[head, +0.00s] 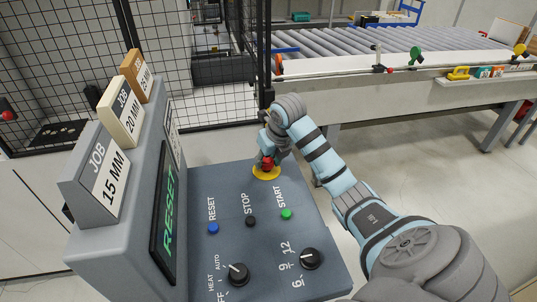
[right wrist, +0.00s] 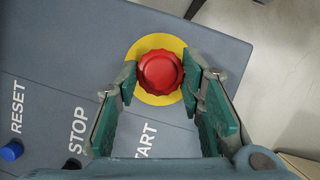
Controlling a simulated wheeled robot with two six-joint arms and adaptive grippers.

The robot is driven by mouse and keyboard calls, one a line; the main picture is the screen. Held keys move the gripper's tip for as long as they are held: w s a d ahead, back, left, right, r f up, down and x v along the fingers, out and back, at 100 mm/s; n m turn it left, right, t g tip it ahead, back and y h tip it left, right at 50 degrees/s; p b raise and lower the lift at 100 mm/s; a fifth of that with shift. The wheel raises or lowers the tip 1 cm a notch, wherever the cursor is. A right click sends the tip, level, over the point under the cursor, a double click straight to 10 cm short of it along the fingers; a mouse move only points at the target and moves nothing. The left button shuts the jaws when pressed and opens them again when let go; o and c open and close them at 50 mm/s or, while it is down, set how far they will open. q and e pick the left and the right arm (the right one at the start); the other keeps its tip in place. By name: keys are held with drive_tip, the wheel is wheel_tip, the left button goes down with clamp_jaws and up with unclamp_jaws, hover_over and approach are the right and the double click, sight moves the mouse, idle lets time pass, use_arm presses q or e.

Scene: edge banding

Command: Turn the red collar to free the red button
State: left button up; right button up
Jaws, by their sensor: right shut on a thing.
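The red emergency button with its scalloped red collar (right wrist: 160,72) stands on a round yellow base (right wrist: 150,98) on the grey control panel. In the head view the red collar (head: 268,163) is partly covered by my right gripper (head: 267,158), and the yellow base (head: 266,173) shows below it. In the right wrist view my right gripper (right wrist: 160,80) has one green-padded finger on each side of the collar, shut on it. The inner button cannot be told apart from the collar. My left gripper is not in view.
The panel (head: 200,185) also bears a blue RESET button (head: 213,228), a black STOP button (head: 250,221), a green START button (head: 286,214) and two black knobs (head: 238,274). A screen (head: 168,220) reads RESET. A roller conveyor (head: 360,45) runs behind.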

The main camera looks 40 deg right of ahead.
drive_tip(key=shift+m+h, duration=0.3)
drive_tip(key=shift+m, duration=0.2)
drive_tip(key=shift+w, duration=0.1)
drive_tip(key=o, duration=1.1)
drive_tip(key=shift+c, duration=0.2)
drive_tip(key=shift+o, duration=0.5)
drive_tip(key=shift+w+f, duration=0.1)
